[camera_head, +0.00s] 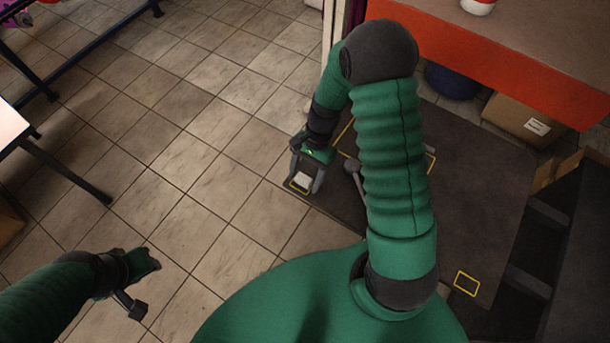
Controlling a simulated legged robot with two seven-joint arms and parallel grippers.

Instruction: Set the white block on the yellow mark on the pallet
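A small white block (302,181) shows between the two fingers of my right gripper (305,182), low over the near left corner of the dark pallet (480,210). A yellow outlined mark (292,187) shows partly around and below the block; the gripper hides the rest. The fingers stand close on either side of the block, but I cannot tell whether they press on it or whether the block touches the pallet. My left gripper (143,287) is apart from these, over the tiled floor at the lower left, with no object seen in it.
Another yellow mark (467,283) is on the pallet's near right part. My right arm hides much of the pallet's middle. A cardboard box (527,121) stands under the orange-edged table (500,52). A dark shelf-like structure (575,240) borders the right.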

